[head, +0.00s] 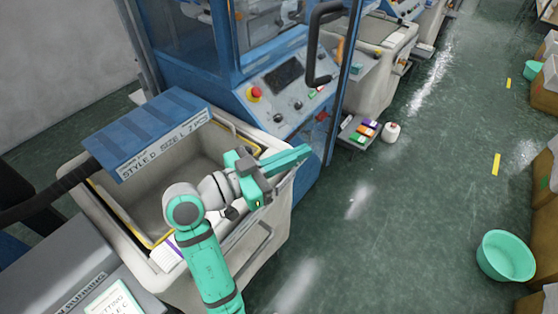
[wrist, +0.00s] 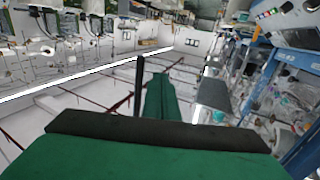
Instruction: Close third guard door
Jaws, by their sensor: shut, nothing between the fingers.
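A blue-framed guard door (head: 352,80) with a clear pane is at the top middle of the head view. Its tall outer edge reaches down past the control panel, and it appears to stand swung out toward the aisle. A black bow handle (head: 313,45) is on it near that edge. Which door in the row it is, I cannot tell. My gripper (head: 306,151) is shut and empty, left of the door's lower edge and below the handle, pointing right. In the wrist view my green gripper (wrist: 162,100) fills the lower middle; no door is clearly recognisable there.
A grey bin (head: 135,195) stands under my arm, with a blue label cover (head: 150,130) above it. A control panel (head: 285,88) with a red button is behind my gripper. A small tray (head: 360,130) and white bottle (head: 391,132) are right of the door. The aisle floor (head: 420,200) is largely clear.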

